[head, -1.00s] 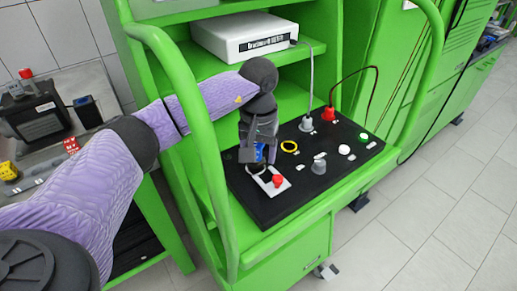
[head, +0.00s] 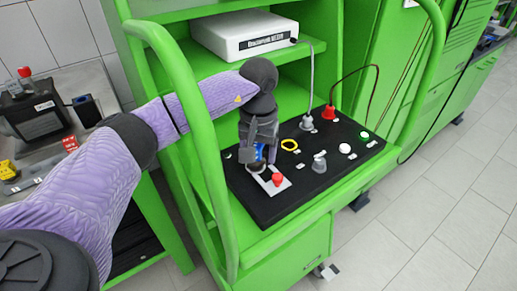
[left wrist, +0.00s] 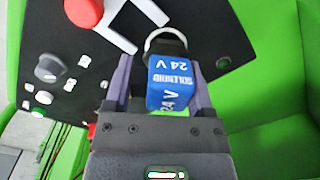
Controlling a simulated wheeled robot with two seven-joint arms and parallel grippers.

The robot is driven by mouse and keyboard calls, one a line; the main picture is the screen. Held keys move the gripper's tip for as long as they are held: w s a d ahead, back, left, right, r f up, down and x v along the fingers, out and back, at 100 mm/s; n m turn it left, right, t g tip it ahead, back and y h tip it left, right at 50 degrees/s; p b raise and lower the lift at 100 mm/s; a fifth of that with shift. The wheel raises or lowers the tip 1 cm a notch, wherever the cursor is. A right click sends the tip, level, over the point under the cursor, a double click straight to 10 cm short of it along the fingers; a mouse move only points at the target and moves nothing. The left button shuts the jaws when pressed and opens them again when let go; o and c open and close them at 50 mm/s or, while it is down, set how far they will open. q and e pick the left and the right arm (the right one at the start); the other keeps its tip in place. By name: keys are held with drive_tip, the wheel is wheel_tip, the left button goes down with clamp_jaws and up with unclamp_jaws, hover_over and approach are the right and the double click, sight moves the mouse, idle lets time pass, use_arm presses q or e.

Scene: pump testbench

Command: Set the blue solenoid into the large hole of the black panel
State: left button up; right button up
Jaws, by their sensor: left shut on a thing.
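My left gripper (head: 258,157) is shut on the blue solenoid (head: 260,153) and holds it over the near left part of the black panel (head: 305,178). In the left wrist view the solenoid (left wrist: 168,92) is a blue block with "SOLENOID 24 V" in white and a dark far end, between the two fingers. A pale metallic ring (left wrist: 165,38) curves around that dark end; it also shows just under the gripper in the head view (head: 256,168). The solenoid and gripper hide the ring's opening, so I cannot tell how deep the solenoid sits. My right gripper is not in view.
A red button (head: 277,180) on a white plate stands close beside the ring. A yellow ring (head: 289,145), a grey knob (head: 319,163) and red (head: 328,113) and grey (head: 306,124) plugs with cables are farther right. Green frame posts flank the panel.

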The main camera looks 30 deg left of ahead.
use_arm(q)
drive_tip(key=shift+f+b, duration=0.4)
drive_tip(key=shift+f, duration=0.2)
drive_tip(key=o, duration=1)
drive_tip(key=shift+r+p, duration=2.95)
drive_tip(key=shift+r, duration=1.2)
drive_tip(key=shift+f, duration=0.1)
